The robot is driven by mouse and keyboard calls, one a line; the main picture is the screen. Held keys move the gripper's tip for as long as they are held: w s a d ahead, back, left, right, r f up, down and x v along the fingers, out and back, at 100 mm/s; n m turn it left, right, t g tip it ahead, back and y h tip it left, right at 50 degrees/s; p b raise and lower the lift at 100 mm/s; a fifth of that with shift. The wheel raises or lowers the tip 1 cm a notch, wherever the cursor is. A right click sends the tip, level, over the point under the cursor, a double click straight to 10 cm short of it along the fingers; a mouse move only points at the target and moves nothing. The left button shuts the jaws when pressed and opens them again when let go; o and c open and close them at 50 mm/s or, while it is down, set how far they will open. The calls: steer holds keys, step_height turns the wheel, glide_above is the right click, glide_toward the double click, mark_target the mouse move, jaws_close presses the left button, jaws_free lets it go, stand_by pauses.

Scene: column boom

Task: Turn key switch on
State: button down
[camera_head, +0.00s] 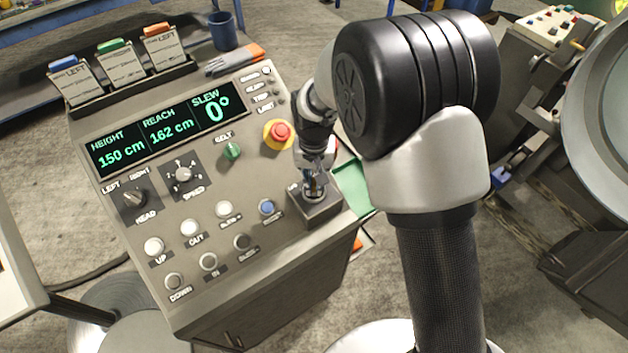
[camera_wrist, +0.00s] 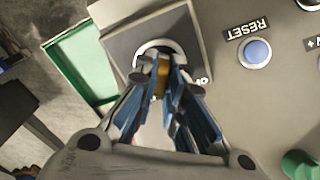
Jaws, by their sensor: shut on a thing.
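The key switch (camera_head: 316,204) sits on a raised square plate at the right front corner of the sloped control panel. In the wrist view its pale round collar (camera_wrist: 145,50) shows, with a brass-coloured key (camera_wrist: 161,77) standing in it. My gripper (camera_head: 315,180) is above the switch, and in the wrist view its blue-grey fingers (camera_wrist: 165,75) are closed on the key from both sides. The fingers hide most of the key and part of the printed label beside it, so I cannot read which position the key is in.
A blue reset button (camera_wrist: 257,51) is near the switch. A red emergency stop (camera_head: 280,132) on a yellow base and a green selector (camera_head: 232,151) stand close to my arm. A display (camera_head: 166,128) reads 150 cm, 162 cm and 0°. A green tray (camera_wrist: 80,65) lies beyond the panel edge.

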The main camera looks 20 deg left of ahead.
mark_target(314, 182)
steer(key=shift+w+a+r, duration=0.1)
stand_by(0.7)
steer(key=c, duration=1.7)
jaws_free()
step_height(314, 182, up, 12)
steer(key=shift+f, duration=0.1)
